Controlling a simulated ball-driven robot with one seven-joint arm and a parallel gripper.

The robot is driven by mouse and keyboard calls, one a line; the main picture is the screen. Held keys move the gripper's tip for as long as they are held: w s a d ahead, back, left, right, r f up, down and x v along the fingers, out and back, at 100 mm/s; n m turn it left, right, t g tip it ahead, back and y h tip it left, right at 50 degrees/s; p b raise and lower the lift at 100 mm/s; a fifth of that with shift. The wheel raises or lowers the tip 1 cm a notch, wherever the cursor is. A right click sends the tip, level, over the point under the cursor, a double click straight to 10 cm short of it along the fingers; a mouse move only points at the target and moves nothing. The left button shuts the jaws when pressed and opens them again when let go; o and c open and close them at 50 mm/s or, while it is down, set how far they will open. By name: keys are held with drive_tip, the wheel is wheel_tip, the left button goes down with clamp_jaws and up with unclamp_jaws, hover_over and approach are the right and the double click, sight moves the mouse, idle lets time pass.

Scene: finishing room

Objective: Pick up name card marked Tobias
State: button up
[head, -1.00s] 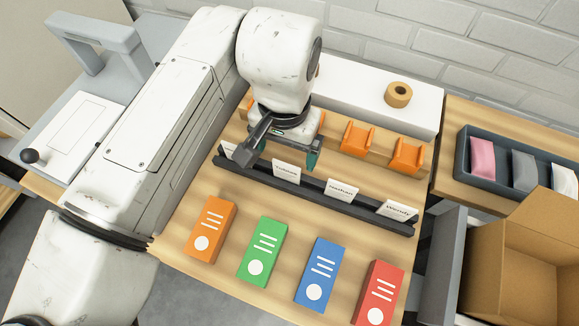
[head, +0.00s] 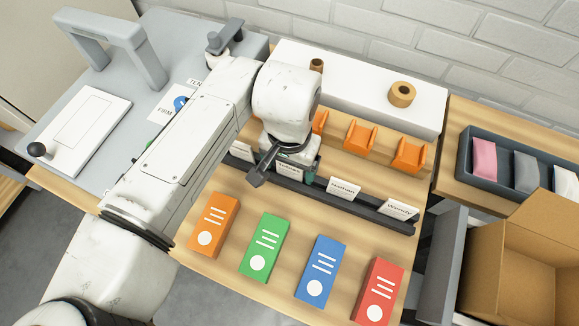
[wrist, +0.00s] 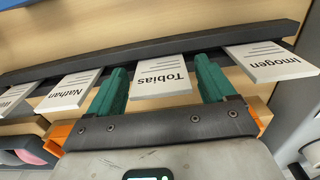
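The white name card marked Tobias (wrist: 163,77) stands in the dark card rail (wrist: 150,50), seen in the wrist view between my green fingers. In the head view the Tobias card (head: 289,168) is partly covered by my gripper. My gripper (wrist: 160,85) is open, one finger on each side of the card, with gaps on both sides. The Imogen card (wrist: 270,62) is beside it on one side and the Nathan card (wrist: 72,90) on the other. The Nathan card also shows in the head view (head: 344,190), with the Wendy card (head: 397,208) farther right.
Orange (head: 212,226), green (head: 265,248), blue (head: 320,270) and red (head: 378,291) blocks lie in front of the rail. Orange holders (head: 360,135) stand behind it. A cardboard box (head: 525,260) and a dark tray (head: 493,182) are at right.

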drive_tip(key=c, duration=0.9)
drive_tip(key=shift+r, duration=0.15)
